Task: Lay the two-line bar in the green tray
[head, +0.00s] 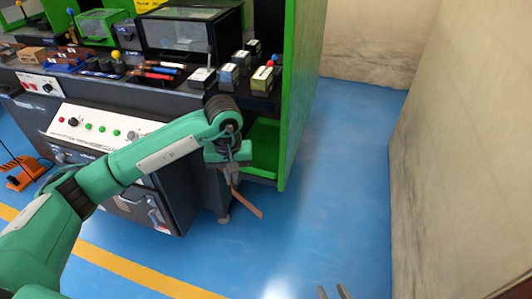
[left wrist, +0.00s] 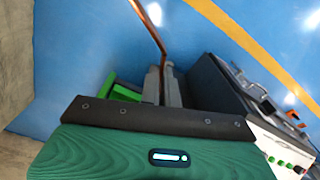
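A copper bar (head: 248,203) hangs tilted from my left gripper (head: 231,176), which is shut on one end of it. The bar also shows in the left wrist view (left wrist: 148,27), running out from between the grey fingers (left wrist: 161,86). Any line marks on the bar are too small to tell. The green tray (head: 264,146) is at the right end of the machine, beside the tall green panel. My left gripper is in front of the tray and partly hides it; the bar is outside it. My right gripper (head: 334,293) shows only its two fingertips at the bottom edge, apart and empty.
The machine's bench (head: 130,75) carries tools and several small boxes (head: 230,76). The tall green panel (head: 303,90) stands just right of the tray. The blue floor (head: 340,190) is clear up to the right wall. An orange pedal (head: 25,173) lies at left.

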